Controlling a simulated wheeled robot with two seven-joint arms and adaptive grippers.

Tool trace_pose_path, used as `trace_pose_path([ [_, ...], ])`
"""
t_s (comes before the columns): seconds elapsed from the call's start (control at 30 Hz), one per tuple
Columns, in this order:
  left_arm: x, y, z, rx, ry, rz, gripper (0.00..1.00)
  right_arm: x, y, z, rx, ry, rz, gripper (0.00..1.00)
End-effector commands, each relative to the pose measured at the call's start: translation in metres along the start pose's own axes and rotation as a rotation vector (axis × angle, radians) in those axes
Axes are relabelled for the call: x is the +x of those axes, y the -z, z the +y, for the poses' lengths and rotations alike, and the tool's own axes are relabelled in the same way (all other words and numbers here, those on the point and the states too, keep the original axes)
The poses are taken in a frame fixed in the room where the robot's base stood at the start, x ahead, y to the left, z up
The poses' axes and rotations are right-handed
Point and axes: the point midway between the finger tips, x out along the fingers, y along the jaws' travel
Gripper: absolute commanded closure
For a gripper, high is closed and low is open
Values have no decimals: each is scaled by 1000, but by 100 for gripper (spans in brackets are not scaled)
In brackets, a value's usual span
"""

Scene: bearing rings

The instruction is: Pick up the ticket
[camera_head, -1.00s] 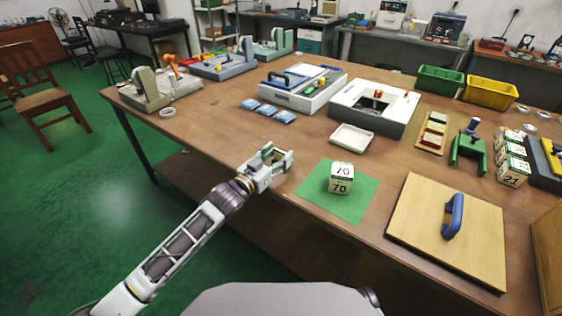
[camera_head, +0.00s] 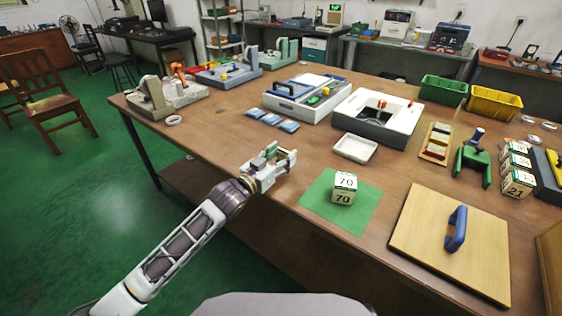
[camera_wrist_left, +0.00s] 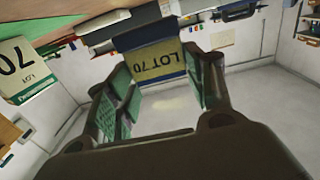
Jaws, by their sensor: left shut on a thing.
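My left gripper (camera_head: 280,160) is over the front edge of the wooden table, left of the green mat (camera_head: 318,205). In the left wrist view its green-padded fingers (camera_wrist_left: 160,88) are shut on the ticket (camera_wrist_left: 155,62), a yellowish card with a dark blue edge reading "LOT 70". The ticket is too small to make out in the head view. A white box marked 70 (camera_head: 344,188) stands on the mat, apart from the gripper. It also shows at the left of the left wrist view (camera_wrist_left: 22,70). My right gripper is not in view.
A wooden board with a blue handle (camera_head: 448,245) lies at the front right. A small white tray (camera_head: 355,148) is behind the mat. Blue packets (camera_head: 272,118) and grey machines (camera_head: 305,98) stand farther back. The tabletop left of the gripper is clear.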

Motion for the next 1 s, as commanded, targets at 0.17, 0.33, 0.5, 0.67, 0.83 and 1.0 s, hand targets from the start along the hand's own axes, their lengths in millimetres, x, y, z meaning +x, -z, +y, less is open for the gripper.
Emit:
trace_pose_path([
  [0.17, 0, 28, 0, 1, 0, 3, 72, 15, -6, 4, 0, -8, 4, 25],
  [0.33, 0, 47, 0, 2, 0, 3, 72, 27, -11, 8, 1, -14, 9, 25],
  [0.5, 0, 57, 0, 1, 0, 1, 72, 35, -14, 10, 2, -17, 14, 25],
  [0.67, 0, 60, 0, 0, 0, 0, 72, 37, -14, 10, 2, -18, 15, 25],
  [0.83, 0, 60, 0, 0, 0, 0, 72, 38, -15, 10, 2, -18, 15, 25],
  [1.0, 0, 60, 0, 0, 0, 0, 72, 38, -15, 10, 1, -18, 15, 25],
])
